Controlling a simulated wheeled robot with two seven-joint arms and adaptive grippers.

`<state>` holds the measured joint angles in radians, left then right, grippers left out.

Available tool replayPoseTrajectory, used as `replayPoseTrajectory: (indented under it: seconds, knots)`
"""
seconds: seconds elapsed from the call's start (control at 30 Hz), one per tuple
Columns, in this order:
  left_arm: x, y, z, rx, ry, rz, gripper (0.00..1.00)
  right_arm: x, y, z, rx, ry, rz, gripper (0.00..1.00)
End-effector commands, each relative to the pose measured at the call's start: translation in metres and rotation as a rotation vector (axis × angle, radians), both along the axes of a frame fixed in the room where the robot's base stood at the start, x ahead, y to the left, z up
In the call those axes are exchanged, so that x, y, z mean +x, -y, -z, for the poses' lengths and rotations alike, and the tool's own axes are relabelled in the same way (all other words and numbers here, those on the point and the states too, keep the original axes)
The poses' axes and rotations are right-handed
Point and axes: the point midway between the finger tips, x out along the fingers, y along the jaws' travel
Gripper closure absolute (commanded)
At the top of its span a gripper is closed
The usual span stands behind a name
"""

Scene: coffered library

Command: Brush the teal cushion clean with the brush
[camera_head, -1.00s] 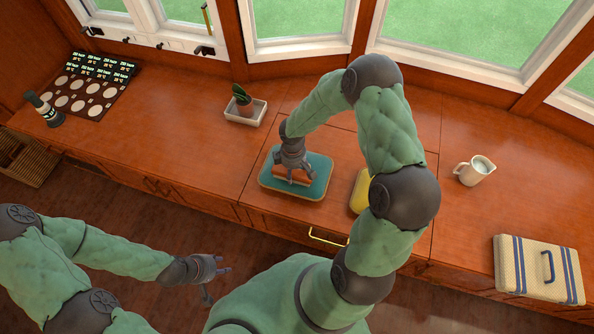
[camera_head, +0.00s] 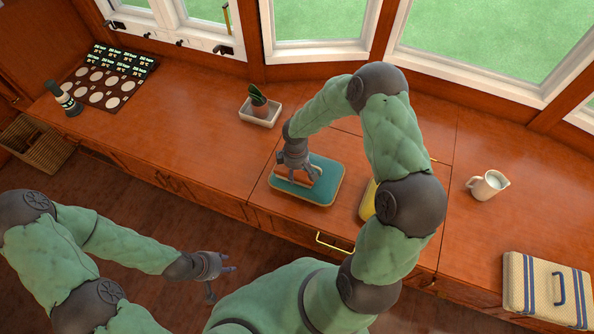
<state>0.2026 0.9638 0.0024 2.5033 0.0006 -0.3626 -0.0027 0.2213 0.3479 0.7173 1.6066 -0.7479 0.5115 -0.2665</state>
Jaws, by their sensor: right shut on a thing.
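The teal cushion (camera_head: 322,187) lies flat on the wooden counter, a rounded square with a pale edge. My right gripper (camera_head: 296,172) is over the cushion's left part, shut on the brush (camera_head: 291,186). The brush has an orange-brown body and sits low at the cushion, toward its left edge; whether its bristles touch is hidden. My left gripper (camera_head: 219,278) is away from the counter, over the floor at the lower left, with its fingers apart and nothing between them.
A yellow item (camera_head: 367,200) lies right of the cushion, partly behind my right arm. A potted plant in a white tray (camera_head: 260,112) stands behind left. A white pitcher (camera_head: 487,185) and a striped case (camera_head: 547,290) stand right.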

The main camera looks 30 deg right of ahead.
Motion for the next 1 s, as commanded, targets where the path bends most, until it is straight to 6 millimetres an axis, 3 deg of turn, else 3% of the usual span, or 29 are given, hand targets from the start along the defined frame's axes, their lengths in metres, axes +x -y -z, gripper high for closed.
replayPoseTrajectory:
  seconds: [1.0]
  knots:
    - [0.000, 0.000, 0.000, 0.000, 0.000, 0.000, 0.60, -0.032, 0.028, -0.002, -0.001, 0.001, 0.002, 0.64]
